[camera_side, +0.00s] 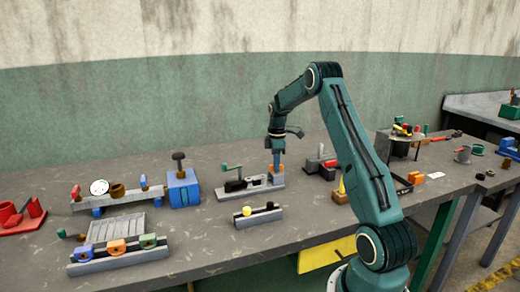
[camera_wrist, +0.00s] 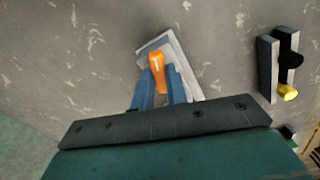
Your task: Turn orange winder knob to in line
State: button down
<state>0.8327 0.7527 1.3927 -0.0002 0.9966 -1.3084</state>
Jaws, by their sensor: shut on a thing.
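The orange winder knob (camera_wrist: 158,72) sits between the two blue fingers of my gripper (camera_wrist: 162,85) in the wrist view. It is narrow, with a small white mark near its far end. A light grey plate (camera_wrist: 182,62) lies under it, tilted in the picture. My gripper is shut on the knob. In the side view my gripper (camera_side: 277,170) points down at the right end of a grey base (camera_side: 235,193) with a green handle. The knob is mostly hidden there, and its exact angle against the plate is hard to tell.
A grey rail with a yellow knob (camera_wrist: 287,92) and a black knob stands close to the right in the wrist view. In the side view a blue box (camera_side: 183,190) with a dark knob stands to the left. A grey and red device (camera_side: 320,165) stands to the right.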

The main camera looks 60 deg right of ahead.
jog(key=m, duration=0.7)
jog(key=shift+r, duration=0.1)
jog(key=m, duration=0.4)
jog(key=shift+m, duration=1.6)
jog(key=c, duration=1.4)
grip_release()
notch_tip(320, 180, up, 14)
